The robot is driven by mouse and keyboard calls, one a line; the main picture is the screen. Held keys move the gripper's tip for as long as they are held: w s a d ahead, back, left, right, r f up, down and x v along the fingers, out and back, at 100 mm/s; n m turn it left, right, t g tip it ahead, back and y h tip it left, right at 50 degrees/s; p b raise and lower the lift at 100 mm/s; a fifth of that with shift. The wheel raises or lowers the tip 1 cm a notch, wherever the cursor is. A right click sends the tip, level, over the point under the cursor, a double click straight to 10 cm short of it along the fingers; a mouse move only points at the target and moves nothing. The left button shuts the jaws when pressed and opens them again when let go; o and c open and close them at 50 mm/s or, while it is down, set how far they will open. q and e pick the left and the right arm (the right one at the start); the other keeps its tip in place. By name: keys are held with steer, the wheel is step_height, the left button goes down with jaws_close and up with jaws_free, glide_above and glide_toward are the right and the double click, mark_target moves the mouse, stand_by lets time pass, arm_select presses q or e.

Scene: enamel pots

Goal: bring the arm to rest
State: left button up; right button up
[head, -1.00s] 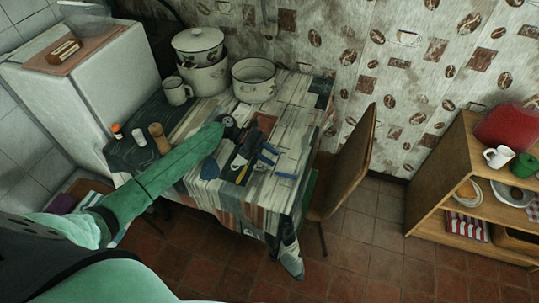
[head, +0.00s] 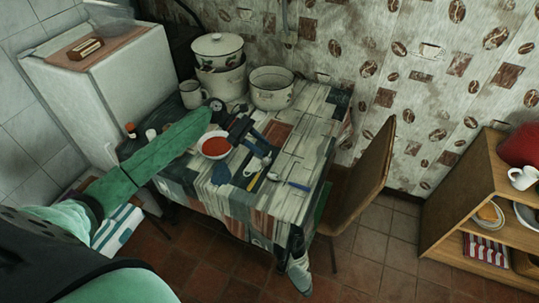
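My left arm, green, comes in from the lower left and reaches over the table (head: 292,150).
A blue pen-like item (head: 299,186) and a yellow-handled tool (head: 256,183) lie in front. A wooden chair (head: 368,165) stands at the right.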

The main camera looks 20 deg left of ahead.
arm_select(q)
steer(key=shift+a+r, duration=0.4)
steer(key=shift+a, duration=0.2)
arm_select(e)
steer(key=shift+w+a+r, duration=0.15)
steer(key=shift+w+r, duration=0.05)
steer(key=shift+r, duration=0.2)
